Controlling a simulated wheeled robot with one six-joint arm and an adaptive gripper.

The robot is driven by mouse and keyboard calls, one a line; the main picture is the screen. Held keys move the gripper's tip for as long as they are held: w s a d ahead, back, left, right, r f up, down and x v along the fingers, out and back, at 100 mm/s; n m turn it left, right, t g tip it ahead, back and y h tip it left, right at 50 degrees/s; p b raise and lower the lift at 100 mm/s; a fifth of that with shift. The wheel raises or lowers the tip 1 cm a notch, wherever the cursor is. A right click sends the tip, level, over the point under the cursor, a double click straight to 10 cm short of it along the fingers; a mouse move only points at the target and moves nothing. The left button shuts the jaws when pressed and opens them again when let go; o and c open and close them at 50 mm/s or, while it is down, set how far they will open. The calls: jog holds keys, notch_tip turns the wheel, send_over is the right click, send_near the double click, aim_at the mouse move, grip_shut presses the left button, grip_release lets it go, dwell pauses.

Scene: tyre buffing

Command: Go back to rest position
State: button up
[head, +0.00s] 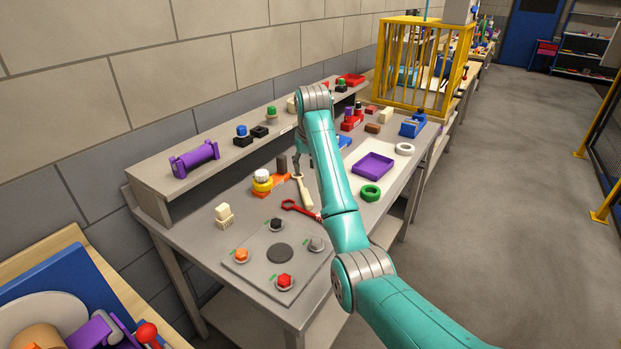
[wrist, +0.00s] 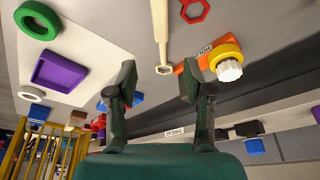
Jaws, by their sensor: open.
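My gripper (wrist: 157,82) is open and empty, its two dark fingers spread apart in the wrist view. In the head view my teal arm reaches over the workbench (head: 205,232) and largely hides the gripper. In the wrist view, a cream-handled tool (wrist: 160,30) with a ring end lies beyond the fingertips. Nothing is between the fingers.
A red wrench (head: 297,208), a purple tray (head: 373,163), a green ring (head: 370,193) and a grey plate with coloured knobs (head: 255,263) lie on the bench. A purple roller (head: 194,159) sits on the raised shelf. A yellow cage (head: 391,68) stands behind.

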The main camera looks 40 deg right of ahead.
jog(key=shift+s+r, duration=0.1)
jog(key=shift+r, duration=0.35)
jog(key=shift+a, duration=0.1)
